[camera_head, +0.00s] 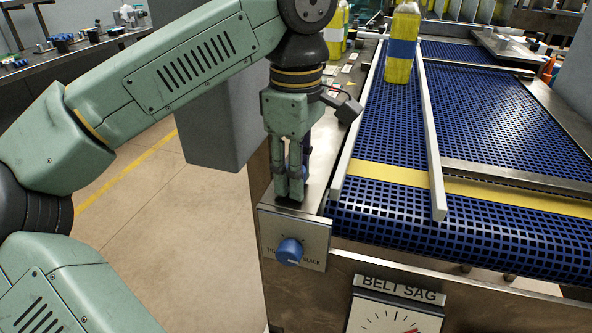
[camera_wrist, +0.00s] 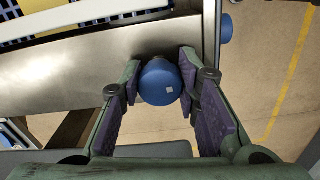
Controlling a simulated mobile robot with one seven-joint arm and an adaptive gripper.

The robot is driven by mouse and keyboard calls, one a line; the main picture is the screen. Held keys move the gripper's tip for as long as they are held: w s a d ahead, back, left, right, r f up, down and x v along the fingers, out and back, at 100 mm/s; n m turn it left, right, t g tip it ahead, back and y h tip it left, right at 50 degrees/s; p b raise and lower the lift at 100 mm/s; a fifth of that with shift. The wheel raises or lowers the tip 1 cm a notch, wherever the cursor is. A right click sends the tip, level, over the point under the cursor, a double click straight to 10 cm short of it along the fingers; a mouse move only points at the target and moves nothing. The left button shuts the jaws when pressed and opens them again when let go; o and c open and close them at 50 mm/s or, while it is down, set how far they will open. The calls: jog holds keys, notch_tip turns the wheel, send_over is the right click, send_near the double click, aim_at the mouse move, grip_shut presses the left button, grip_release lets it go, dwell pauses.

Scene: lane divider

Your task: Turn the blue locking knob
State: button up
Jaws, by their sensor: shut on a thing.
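A round blue knob (camera_wrist: 160,82) with a small white square mark sits at the edge of the metal ledge in the wrist view. My gripper (camera_wrist: 160,80) is shut on it, one finger on each side. In the head view my gripper (camera_head: 289,188) points down at the ledge beside the conveyor, and its fingers hide the held knob there. A second blue knob (camera_head: 290,250) is on the front panel below, with a partly covered label reading about tight and slack. This one also shows at the right in the wrist view (camera_wrist: 226,30), apart from my fingers.
White lane rails (camera_head: 430,130) run along the blue belt (camera_head: 480,115) just right of my gripper. A yellow bottle (camera_head: 402,45) stands between them. A belt sag gauge (camera_head: 395,315) is low on the front. A grey box-like column (camera_head: 215,125) stands behind my arm.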

jog(key=n, duration=0.9)
jog(key=shift+w, duration=0.15)
jog(key=n+b, duration=0.1)
jog(key=n, duration=0.4)
jog(key=shift+a+n, duration=0.1)
jog(key=shift+n, duration=1.7)
jog(key=o, duration=1.2)
jog(key=shift+w, duration=0.1)
